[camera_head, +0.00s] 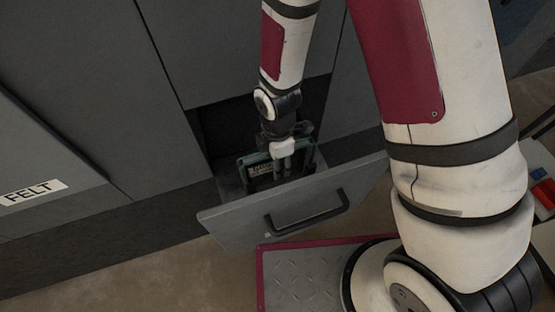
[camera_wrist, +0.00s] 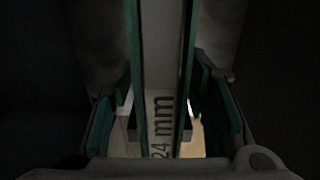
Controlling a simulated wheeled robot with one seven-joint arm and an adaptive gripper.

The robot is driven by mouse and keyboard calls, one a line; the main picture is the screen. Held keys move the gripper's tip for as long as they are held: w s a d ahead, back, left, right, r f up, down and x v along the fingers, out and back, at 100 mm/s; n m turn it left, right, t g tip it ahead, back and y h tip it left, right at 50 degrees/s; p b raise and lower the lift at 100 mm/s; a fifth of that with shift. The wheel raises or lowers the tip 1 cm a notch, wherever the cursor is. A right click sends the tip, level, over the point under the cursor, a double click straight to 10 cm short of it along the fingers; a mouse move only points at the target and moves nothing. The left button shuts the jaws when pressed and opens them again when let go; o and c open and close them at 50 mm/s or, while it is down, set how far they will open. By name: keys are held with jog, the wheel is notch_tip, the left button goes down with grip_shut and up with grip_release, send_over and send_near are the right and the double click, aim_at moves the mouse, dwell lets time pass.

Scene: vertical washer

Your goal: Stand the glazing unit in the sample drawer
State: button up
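The sample drawer (camera_head: 232,227) is pulled out of the dark cabinet, with a black handle on its front. My gripper (camera_head: 291,163) points down over the drawer opening. Green-edged upright parts (camera_head: 246,163) stand in or over the drawer, partly hidden by my gripper; where the unit ends and other parts begin is unclear. In the wrist view, the glazing unit (camera_wrist: 164,45) shows edge-on and upright: two green pane edges with a pale strip marked "24 mm". My gripper's fingers lie on either side of it. Darkness hides whether they touch it. Its lower edge is hidden.
Grey cabinet fronts (camera_head: 80,90) stand behind and left of the drawer. A "FELT" label (camera_head: 34,191) is on a grey surface at left. A metal plate with a dark red border (camera_head: 305,277) lies below the drawer. Brown floor (camera_head: 130,270) shows at lower left.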

notch_tip(320, 180, up, 12)
dwell(0.7)
dwell(0.4)
